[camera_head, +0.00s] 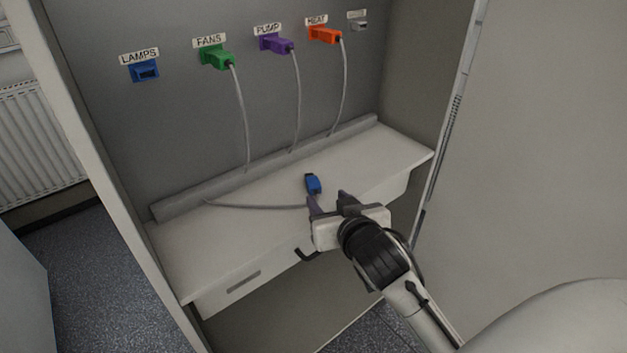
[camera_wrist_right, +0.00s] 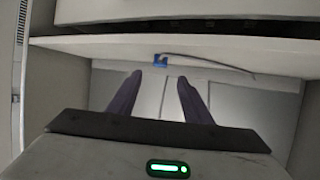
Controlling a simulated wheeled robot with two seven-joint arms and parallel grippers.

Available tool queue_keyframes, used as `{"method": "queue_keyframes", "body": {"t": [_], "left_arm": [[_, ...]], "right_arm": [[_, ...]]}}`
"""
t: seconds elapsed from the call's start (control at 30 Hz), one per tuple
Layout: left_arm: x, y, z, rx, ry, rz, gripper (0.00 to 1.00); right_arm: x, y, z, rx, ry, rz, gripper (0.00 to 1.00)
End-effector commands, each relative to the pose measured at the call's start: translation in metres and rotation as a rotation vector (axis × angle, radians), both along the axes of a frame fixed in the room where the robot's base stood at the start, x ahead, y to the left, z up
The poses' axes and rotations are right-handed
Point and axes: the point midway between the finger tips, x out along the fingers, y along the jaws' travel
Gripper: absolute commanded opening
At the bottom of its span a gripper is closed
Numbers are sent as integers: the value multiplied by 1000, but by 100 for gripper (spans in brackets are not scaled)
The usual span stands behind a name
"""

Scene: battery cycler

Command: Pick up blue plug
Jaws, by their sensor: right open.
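The blue plug (camera_head: 313,184) lies on the white shelf (camera_head: 200,266), with its grey cable (camera_head: 255,206) running left along the shelf. My right gripper (camera_head: 328,200) is open and empty in front of the plug, on the near side. In the right wrist view the blue plug (camera_wrist_right: 160,61) shows beyond the two dark fingers (camera_wrist_right: 157,92), between their tips and apart from them. Part of the cable near the plug is hidden by the gripper in the head view. My left gripper is not in view.
On the grey back panel, a blue LAMPS socket (camera_head: 145,71) is empty. Cabinet side walls bound the shelf left and right.

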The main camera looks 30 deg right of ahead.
Motion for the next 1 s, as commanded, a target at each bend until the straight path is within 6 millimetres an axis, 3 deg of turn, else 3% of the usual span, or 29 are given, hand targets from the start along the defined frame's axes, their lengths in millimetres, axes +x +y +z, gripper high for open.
{"method": "queue_keyframes", "body": {"t": [0.2, 0.43, 0.7, 1.0], "left_arm": [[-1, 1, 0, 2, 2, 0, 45], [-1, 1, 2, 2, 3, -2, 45], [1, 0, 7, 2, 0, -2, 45], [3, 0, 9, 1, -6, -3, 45]], "right_arm": [[30, -10, -12, -3, -2, 0, 45], [45, -15, -20, -2, -1, 1, 45], [76, -25, -36, -2, -1, 2, 45], [81, -27, -40, -1, -1, 1, 45]]}}
